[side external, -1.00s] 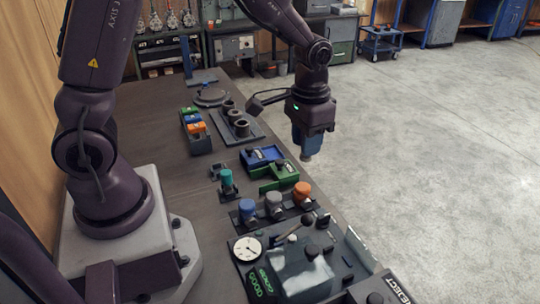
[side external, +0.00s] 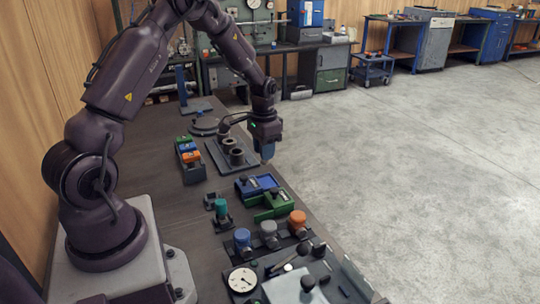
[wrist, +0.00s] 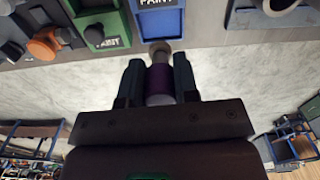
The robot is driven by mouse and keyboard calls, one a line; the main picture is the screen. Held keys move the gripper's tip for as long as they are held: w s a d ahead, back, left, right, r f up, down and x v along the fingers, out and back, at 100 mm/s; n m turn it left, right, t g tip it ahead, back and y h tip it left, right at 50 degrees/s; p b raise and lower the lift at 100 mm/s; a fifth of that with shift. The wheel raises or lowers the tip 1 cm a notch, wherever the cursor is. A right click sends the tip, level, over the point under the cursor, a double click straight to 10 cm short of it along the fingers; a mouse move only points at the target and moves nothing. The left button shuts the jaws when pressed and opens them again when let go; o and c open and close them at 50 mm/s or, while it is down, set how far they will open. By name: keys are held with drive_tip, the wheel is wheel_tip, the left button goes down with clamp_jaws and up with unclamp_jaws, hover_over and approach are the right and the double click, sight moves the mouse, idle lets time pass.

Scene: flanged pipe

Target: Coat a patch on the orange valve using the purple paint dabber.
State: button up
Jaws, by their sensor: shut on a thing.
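My gripper (wrist: 157,72) is shut on the purple paint dabber (wrist: 160,86), which shows between the fingers in the wrist view with its pale tip pointing away from the wrist. In the side view my gripper (side external: 267,153) hangs above the table's right edge, just beyond the blue paint tray (side external: 262,182); the dabber is hard to make out there. The orange valve (side external: 298,218) stands nearer the camera, past the green paint tray (side external: 275,208). It also shows at the upper left of the wrist view (wrist: 43,45). I cannot see any paint on it.
A grey valve (side external: 268,229) and a blue valve (side external: 242,238) stand in line with the orange one. A teal-topped part (side external: 221,208) is left of the green tray. A gauge (side external: 242,280) and a control panel are at the front. Open floor lies to the right.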

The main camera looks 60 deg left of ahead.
drive_tip(key=shift+w+m, duration=0.1)
drive_tip(key=shift+m, duration=0.3)
drive_tip(key=shift+f, duration=2.9)
drive_tip(key=shift+f, duration=0.6)
drive_tip(key=shift+r, duration=3.6)
